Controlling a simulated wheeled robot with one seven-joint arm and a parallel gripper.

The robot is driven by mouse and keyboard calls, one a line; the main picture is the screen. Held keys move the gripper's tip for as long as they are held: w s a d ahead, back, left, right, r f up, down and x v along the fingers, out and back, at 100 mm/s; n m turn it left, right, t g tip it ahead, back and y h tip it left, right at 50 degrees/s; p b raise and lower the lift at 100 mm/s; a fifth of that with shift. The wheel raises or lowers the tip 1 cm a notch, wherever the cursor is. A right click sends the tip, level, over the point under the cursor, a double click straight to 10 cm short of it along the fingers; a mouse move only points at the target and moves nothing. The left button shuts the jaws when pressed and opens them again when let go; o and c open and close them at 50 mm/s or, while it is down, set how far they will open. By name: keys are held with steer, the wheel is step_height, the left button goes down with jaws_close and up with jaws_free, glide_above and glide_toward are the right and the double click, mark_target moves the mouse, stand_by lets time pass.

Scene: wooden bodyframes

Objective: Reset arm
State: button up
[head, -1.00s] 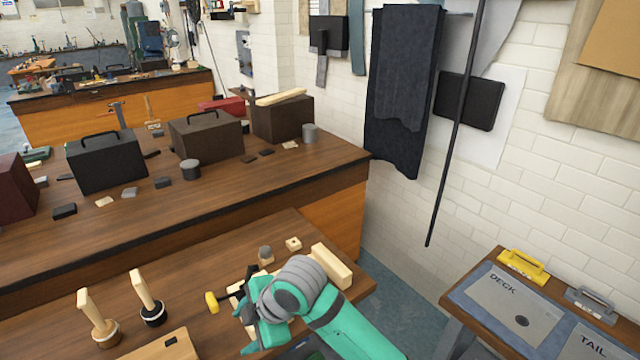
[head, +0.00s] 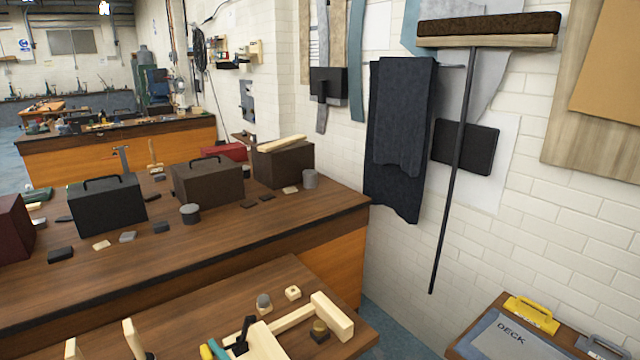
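My gripper and arm do not show in the head view now. On the near bench (head: 160,325), where the arm was, lies a pale wooden frame piece with a thick block (head: 332,316) at its right end. A black clamp-like part (head: 243,335) stands on the wood at its left. A small teal piece (head: 218,349) and a yellow tip (head: 207,352) show at the bottom edge. I cannot tell what the teal piece belongs to. A dark-based brass knob (head: 319,330) stands beside the block.
A grey-topped cylinder (head: 263,302) and a small wooden block (head: 292,292) sit on the near bench. Behind is a long bench with toolboxes (head: 107,203). A broom (head: 458,150) hangs on the right wall. A DECK tray (head: 508,340) with a yellow handle is at lower right.

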steer(key=s+d+f+m+t+h, duration=0.3)
steer(key=s+d+f+m+h, duration=0.7)
steer(key=s+d+f, duration=0.4)
steer(key=s+d+f+h, duration=0.1)
steer(key=s+d, duration=0.4)
steer(key=s, duration=0.5)
steer(key=s+d+f+h, duration=0.1)
steer(key=s+d, duration=0.5)
steer(key=s, duration=0.4)
steer(key=shift+s+n+g, duration=0.3)
steer(key=shift+s+n, duration=0.05)
steer(key=shift+n, duration=0.05)
